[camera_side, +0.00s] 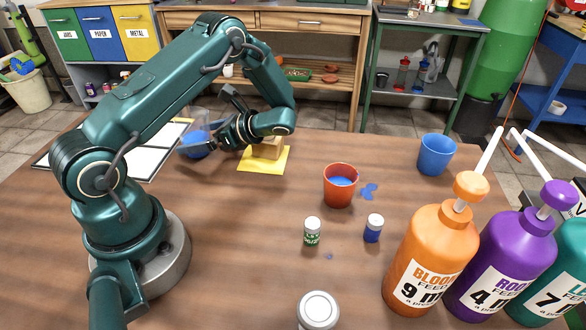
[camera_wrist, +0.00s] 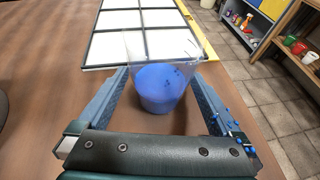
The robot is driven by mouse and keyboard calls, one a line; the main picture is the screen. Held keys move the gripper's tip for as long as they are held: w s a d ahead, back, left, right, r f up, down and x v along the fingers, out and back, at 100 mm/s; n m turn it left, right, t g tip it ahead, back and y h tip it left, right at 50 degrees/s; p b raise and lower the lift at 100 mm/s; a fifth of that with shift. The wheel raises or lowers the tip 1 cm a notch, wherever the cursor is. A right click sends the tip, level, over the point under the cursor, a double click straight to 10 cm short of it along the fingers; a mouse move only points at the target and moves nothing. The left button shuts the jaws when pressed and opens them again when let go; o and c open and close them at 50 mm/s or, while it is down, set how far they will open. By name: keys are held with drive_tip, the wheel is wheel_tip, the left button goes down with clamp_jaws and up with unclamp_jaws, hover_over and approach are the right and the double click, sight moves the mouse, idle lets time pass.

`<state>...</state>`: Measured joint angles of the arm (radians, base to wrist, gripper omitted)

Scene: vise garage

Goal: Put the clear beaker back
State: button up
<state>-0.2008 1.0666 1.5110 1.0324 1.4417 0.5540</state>
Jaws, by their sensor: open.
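The clear beaker (camera_side: 196,142) holds blue liquid and stands upright by the edge of a white gridded panel (camera_side: 150,153). In the wrist view the beaker (camera_wrist: 160,82) sits between the two fingers of my gripper (camera_wrist: 161,78), with the panel (camera_wrist: 140,38) just behind it. The fingers are apart on either side of the beaker. In the side view my gripper (camera_side: 212,133) reaches left to the beaker and partly covers it.
A yellow sheet (camera_side: 265,166) with a wooden block (camera_side: 267,147) lies right of my gripper. An orange-red cup (camera_side: 340,186) with blue liquid stands mid-table beside a blue spill (camera_side: 369,191). A blue cup (camera_side: 436,154), small jars and large pump bottles (camera_side: 432,255) occupy the right side.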

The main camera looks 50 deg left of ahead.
drive_tip(key=v, duration=1)
drive_tip(key=shift+w+d+r, duration=0.25)
drive_tip(key=shift+d+r, duration=0.15)
drive_tip(key=s+d+r+n+t+h, duration=0.4)
drive_tip(key=d+r+n+t+h, duration=0.1)
drive_tip(key=d, duration=0.3)
drive_tip(key=s+d+r+n+t+h, duration=0.4)
drive_tip(key=s+d+n+t+h, duration=0.1)
drive_tip(key=d+t, duration=0.3)
drive_tip(key=shift+r+n+h, duration=0.4)
drive_tip(key=shift+n+h, duration=0.2)
drive_tip(key=shift+n, duration=0.1)
